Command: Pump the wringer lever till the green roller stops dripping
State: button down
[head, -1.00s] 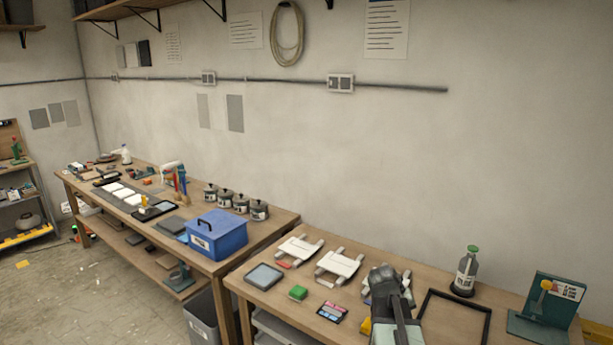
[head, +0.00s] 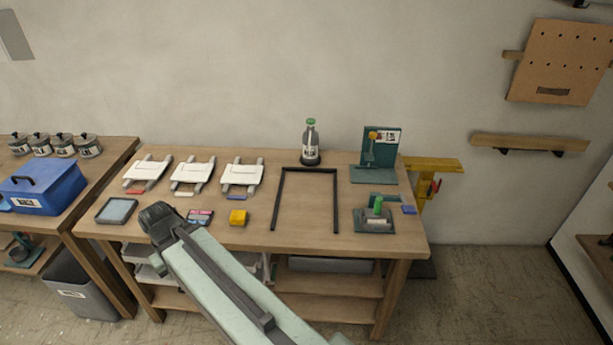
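No part is clearly recognisable as a wringer; two teal devices stand at the right end of the bench. The rear device (head: 392,148) has an upright panel with a white label, a yellow knob and a flat base. The front device (head: 374,222) is low, with a grey plate and a short upright green piece (head: 378,205), which may be a handle or roller. Dripping cannot be seen at this size. My gripper (head: 158,218) is over the bench's left front, well left of both devices and touching neither. Its fingers are too small and dark to read.
Floor at right is clear.

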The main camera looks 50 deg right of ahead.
aim_at(407, 209)
jog(key=z, duration=1.55)
jog(key=k, duration=1.3)
jog(key=u, duration=0.3)
jog(key=i, duration=0.35)
jog(key=u, duration=0.55)
jog(key=i, duration=1.45)
jog(key=z, duration=0.4)
